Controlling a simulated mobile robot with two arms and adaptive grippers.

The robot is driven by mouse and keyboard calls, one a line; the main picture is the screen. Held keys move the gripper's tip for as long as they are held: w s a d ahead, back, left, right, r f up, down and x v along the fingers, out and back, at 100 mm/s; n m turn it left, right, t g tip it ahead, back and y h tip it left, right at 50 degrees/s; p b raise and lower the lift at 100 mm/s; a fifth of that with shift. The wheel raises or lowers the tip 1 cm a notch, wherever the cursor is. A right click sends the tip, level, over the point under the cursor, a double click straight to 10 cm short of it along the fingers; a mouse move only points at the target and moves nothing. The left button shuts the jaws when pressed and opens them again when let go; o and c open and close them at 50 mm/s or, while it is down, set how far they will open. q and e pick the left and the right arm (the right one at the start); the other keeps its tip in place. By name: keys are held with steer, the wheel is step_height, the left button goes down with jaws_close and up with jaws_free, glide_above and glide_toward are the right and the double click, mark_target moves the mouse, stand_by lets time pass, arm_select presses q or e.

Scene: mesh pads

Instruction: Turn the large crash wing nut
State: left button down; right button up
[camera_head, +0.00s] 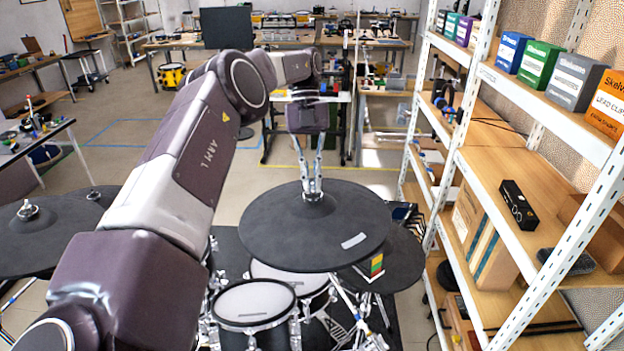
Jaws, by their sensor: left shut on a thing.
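The large dark crash cymbal pad (290,240) lies in the middle of the view, above an electronic drum kit. Its wing nut sits at the centre of the pad, mostly hidden by my gripper's fingertips. My left gripper (312,190) points straight down at the pad's centre, with its fingers shut on the wing nut. My left arm reaches in from the left and bends over the far side of the pad. My right gripper does not show.
Another dark cymbal pad (30,245) with its own nut (28,210) is at the left. White-topped drums (253,303) stand below the large pad. A white metal shelf rack (520,160) with boxes closes off the right side. Open floor lies behind the kit.

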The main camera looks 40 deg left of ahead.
arm_select(q)
steer(key=shift+w+r, duration=0.15)
steer(key=c, duration=2.1)
jaws_free()
steer(key=shift+a, duration=0.1)
